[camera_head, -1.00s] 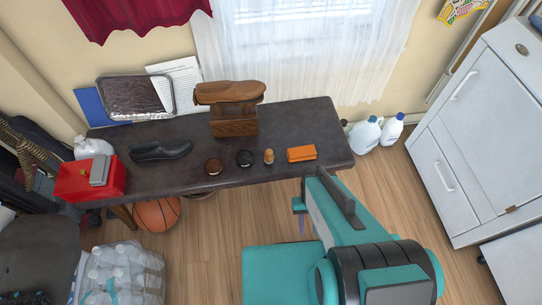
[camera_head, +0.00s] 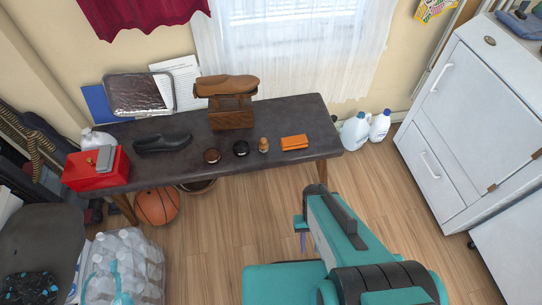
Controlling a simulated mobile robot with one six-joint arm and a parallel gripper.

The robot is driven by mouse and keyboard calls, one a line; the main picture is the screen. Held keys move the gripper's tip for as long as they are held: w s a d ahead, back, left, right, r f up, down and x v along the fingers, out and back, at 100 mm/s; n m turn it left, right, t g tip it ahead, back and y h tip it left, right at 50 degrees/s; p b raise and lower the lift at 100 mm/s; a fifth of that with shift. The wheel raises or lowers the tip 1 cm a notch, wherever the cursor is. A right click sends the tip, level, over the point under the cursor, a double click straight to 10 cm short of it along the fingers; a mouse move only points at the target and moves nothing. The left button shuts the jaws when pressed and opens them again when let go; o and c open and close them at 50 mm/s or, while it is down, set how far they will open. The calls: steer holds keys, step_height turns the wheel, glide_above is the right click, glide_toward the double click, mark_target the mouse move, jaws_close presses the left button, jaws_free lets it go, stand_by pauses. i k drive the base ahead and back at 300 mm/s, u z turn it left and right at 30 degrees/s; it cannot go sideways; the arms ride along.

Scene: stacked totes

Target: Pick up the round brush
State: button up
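A small tan, upright piece with a knob-like top, which looks like the round brush (camera_head: 263,145), stands near the front edge of the dark table (camera_head: 290,113). A black round tin or pad (camera_head: 241,148) is just left of it, and a brown round one (camera_head: 212,156) is further left. An orange block (camera_head: 294,143) lies to its right. My gripper (camera_head: 303,237) is below and right of the table in the picture, over the floor and apart from the brush. My teal arm partly hides it, and its opening is not clear.
On the table are a shoe stand with a brown shoe (camera_head: 227,87), a black shoe (camera_head: 162,143), a metal tray (camera_head: 140,94) and a red box (camera_head: 96,168). A basketball (camera_head: 157,205) and bottle pack (camera_head: 125,265) stand below. A grey cabinet (camera_head: 475,110) is right. Floor before the table is clear.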

mark_target(263, 145)
steer(key=u, duration=0.05)
steer(key=k, duration=1.45)
steer(key=u, duration=4.45)
steer(key=i, duration=0.1)
steer(key=z, duration=3.05)
steer(key=i, duration=1)
